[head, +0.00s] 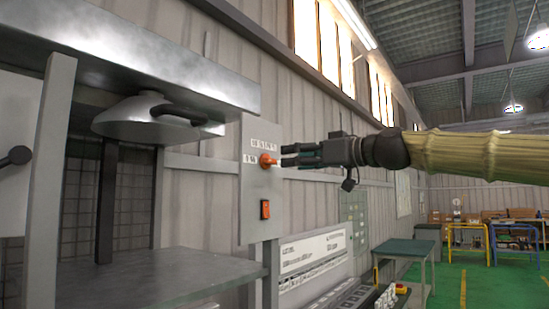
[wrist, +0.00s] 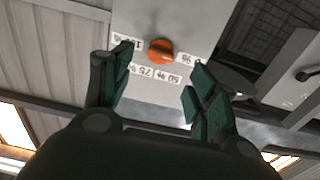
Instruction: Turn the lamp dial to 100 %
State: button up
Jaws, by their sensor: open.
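The lamp dial is an orange knob (head: 267,160) on a light grey upright panel (head: 258,205), with white percentage labels around it. In the wrist view the orange dial (wrist: 160,51) lies between and beyond my fingertips, and labels with 50, 75 and part of a 1 are readable upside down. My gripper (head: 284,156) is just right of the dial in the head view, pointing at it. Its dark green fingers (wrist: 158,72) are spread, one on each side of the dial. No contact with the dial shows. The dial's exact pointing direction is unclear.
An orange-red rocker switch (head: 265,209) sits below the dial on the same panel. A metal lamp hood (head: 155,118) hangs at left above a grey shelf (head: 160,275). Open green floor lies further right.

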aim_at(273, 160)
jog(key=p+x, duration=0.2)
jog(key=x, duration=0.5)
jog(key=shift+w+a, duration=0.1)
jog(key=shift+c, duration=0.4)
jog(key=c, duration=0.9)
